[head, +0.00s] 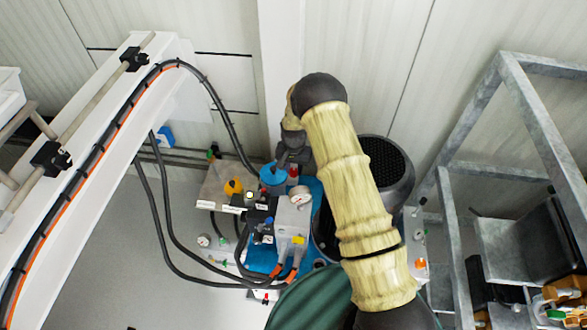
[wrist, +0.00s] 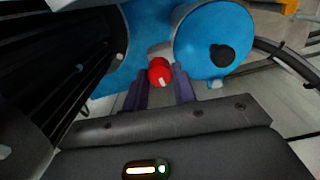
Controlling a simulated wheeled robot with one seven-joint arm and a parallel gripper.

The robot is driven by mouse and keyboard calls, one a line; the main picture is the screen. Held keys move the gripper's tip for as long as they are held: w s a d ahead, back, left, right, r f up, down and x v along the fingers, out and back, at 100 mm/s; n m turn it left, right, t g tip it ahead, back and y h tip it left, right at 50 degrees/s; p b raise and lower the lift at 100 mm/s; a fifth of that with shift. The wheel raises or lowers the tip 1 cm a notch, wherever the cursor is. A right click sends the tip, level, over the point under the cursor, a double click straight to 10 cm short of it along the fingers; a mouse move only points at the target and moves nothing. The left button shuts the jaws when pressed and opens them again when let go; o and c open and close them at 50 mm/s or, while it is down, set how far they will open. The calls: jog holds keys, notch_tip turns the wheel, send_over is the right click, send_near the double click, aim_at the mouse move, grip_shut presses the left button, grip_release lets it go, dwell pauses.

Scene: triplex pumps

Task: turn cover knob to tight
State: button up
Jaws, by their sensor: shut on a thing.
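A small red knob (wrist: 159,70) with a pale mark on its lower edge sits between the dark purple fingers of my gripper (wrist: 160,78) in the wrist view. The fingers are shut on it, one on each side. This red knob appears to be the cover knob; I cannot read any tight marking. In the head view a bit of red (head: 293,171) shows just below my gripper (head: 288,158), beside a blue cylinder (head: 272,180). My forearm and wrist hide part of the pump there.
The blue round housing (wrist: 205,28) with a black cap stands close right of the fingers. A large dark cylinder (wrist: 105,50) is close left. Black hoses (head: 172,235), a gauge (head: 300,195) and a grey metal frame (head: 540,110) surround the pump.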

aim_at(294, 170)
jog(key=shift+m, duration=0.5)
jog(key=shift+r, duration=0.1)
jog(key=o, duration=1)
notch_tip(294, 170, up, 17)
jog(key=shift+r, duration=0.15)
